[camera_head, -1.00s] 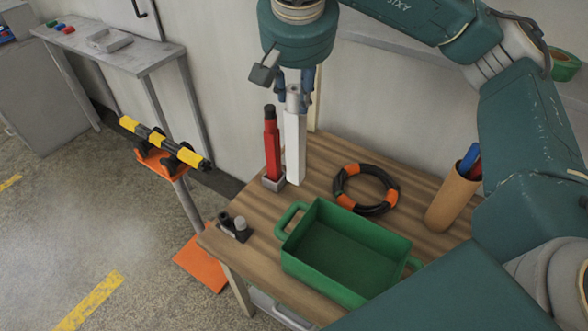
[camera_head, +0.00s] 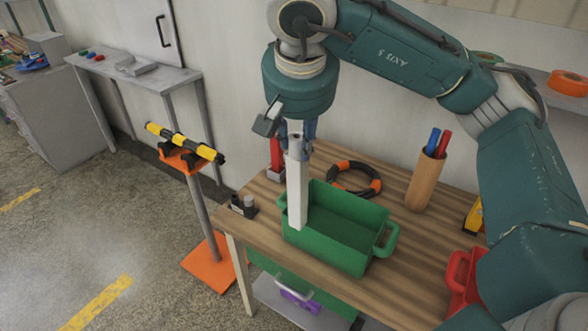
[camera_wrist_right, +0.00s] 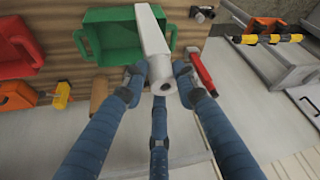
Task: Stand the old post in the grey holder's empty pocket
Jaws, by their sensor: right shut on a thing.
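My right gripper (camera_head: 297,133) is shut on a white square post (camera_head: 297,190) near its upper end. The post hangs upright, its lower end in front of or over the near left part of the green tray (camera_head: 350,262); I cannot tell if it touches. In the right wrist view the post (camera_wrist_right: 152,35) runs away from between the fingers (camera_wrist_right: 158,72). A red post (camera_head: 275,152) stands behind it in the small grey holder (camera_head: 273,175), partly hidden. The holder's empty pocket cannot be made out. My left gripper is out of view.
A black and orange ring (camera_head: 374,186) lies behind the tray. A brown cup (camera_head: 425,182) with pens stands to the right. A small dark block (camera_head: 243,207) sits at the table's left edge. An orange stand (camera_head: 180,160) holds a yellow and black bar.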

